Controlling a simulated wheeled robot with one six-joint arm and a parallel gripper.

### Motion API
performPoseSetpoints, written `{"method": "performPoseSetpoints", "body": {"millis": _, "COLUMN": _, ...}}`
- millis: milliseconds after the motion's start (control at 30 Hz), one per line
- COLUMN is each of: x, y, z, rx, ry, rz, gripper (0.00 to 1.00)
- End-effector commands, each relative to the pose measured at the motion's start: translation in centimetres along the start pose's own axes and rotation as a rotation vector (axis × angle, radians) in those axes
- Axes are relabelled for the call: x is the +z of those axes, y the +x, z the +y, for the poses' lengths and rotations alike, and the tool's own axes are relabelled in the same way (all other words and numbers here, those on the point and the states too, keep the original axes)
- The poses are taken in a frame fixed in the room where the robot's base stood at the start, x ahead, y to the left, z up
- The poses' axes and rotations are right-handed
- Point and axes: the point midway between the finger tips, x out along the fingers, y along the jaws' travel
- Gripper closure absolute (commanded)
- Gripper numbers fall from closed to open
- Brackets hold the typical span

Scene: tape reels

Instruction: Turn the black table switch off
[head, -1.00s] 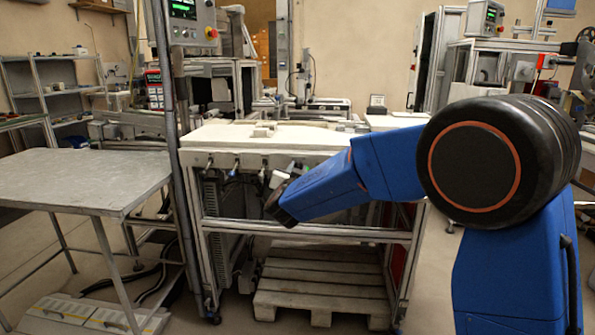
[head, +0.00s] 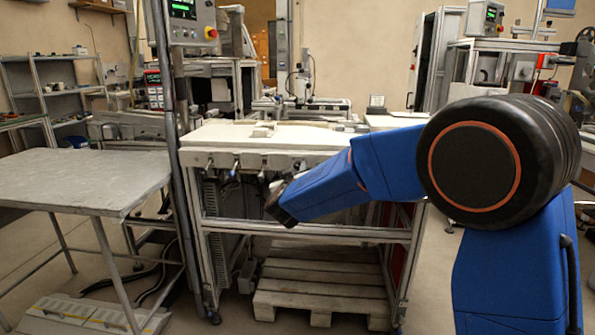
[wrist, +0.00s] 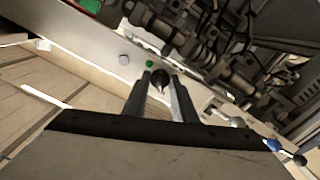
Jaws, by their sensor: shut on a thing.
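The black table switch (wrist: 159,82) is a small dark knob on the pale front panel (wrist: 88,42) of the workbench, seen in the wrist view. My gripper (wrist: 162,78) has one finger on each side of the knob and is shut on it. In the head view my gripper (head: 276,187) is at the bench's front panel, small and partly hidden by my blue arm. The knob's exact angle is hard to read.
A green button (wrist: 149,63) and a grey button (wrist: 125,60) sit close by on the panel. A blue-and-black lever (wrist: 272,146) and a pale knob (wrist: 236,122) are to the right. A metal side table (head: 80,180) stands left and a wooden pallet (head: 320,290) lies below.

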Motion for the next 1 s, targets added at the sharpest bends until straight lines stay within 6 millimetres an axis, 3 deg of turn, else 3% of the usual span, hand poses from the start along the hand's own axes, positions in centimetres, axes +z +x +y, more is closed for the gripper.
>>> {"method": "performPoseSetpoints", "body": {"millis": 567, "x": 0.08, "y": -0.02, "z": -0.05, "rx": -0.001, "ry": -0.029, "rz": -0.001, "gripper": 0.98}}
{"method": "performPoseSetpoints", "body": {"millis": 600, "x": 0.08, "y": -0.02, "z": -0.05, "rx": -0.001, "ry": -0.029, "rz": -0.001, "gripper": 0.66}}
{"method": "performPoseSetpoints", "body": {"millis": 633, "x": 0.07, "y": -0.02, "z": -0.05, "rx": -0.001, "ry": -0.029, "rz": -0.001, "gripper": 0.59}}
{"method": "performPoseSetpoints", "body": {"millis": 1000, "x": 0.0, "y": -0.28, "z": -0.03, "rx": -0.001, "ry": -0.028, "rz": 0.0, "gripper": 0.57}}
